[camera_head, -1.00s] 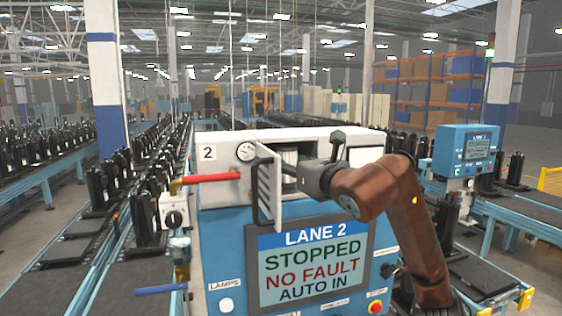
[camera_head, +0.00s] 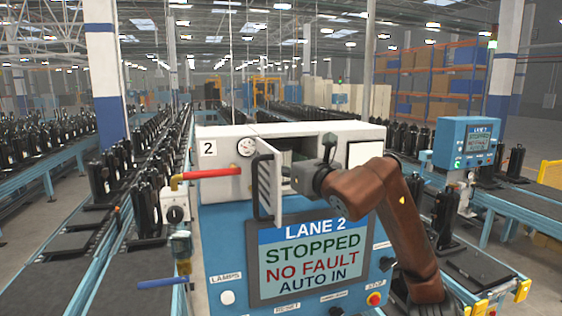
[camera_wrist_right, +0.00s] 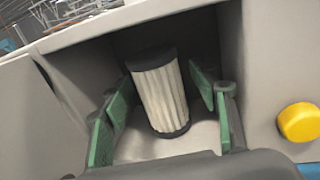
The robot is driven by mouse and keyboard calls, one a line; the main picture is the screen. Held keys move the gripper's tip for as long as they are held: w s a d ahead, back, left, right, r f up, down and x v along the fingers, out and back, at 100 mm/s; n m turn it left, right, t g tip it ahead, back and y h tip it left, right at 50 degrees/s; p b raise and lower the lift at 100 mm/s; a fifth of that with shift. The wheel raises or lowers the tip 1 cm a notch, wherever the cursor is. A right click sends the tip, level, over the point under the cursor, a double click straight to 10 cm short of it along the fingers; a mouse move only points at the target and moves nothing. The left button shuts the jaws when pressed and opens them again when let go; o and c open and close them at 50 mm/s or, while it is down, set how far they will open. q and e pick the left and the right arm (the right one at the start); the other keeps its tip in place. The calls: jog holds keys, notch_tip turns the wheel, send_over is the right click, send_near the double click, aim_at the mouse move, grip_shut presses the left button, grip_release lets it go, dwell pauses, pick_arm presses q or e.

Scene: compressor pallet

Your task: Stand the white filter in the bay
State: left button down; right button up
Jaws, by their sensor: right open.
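The white pleated filter (camera_wrist_right: 160,95) has black end caps and shows in the right wrist view inside the bay (camera_wrist_right: 205,140). Its lower cap is at the bay's pale floor; it looks slightly tilted in this slanted view. My right gripper (camera_wrist_right: 165,112) is open, with green finger pads on both sides of the filter and visible gaps between. In the head view the right gripper (camera_head: 300,176) is at the bay opening (camera_head: 298,150), and I cannot make out the filter there. My left gripper is not in view.
A red-handled pipe (camera_head: 210,174) sticks out farther left. A screen (camera_head: 310,262) reading LANE 2 STOPPED is below. A yellow knob (camera_wrist_right: 299,122) is right of the bay in the wrist view.

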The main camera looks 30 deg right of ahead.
jog(key=shift+w+r, duration=0.1)
jog(key=shift+s, duration=0.3)
jog(key=s+b, duration=0.4)
jog(key=s, duration=0.7)
jog(key=shift+s+a+b, duration=0.25)
jog(key=shift+b, duration=0.15)
jog(key=shift+c, duration=0.2)
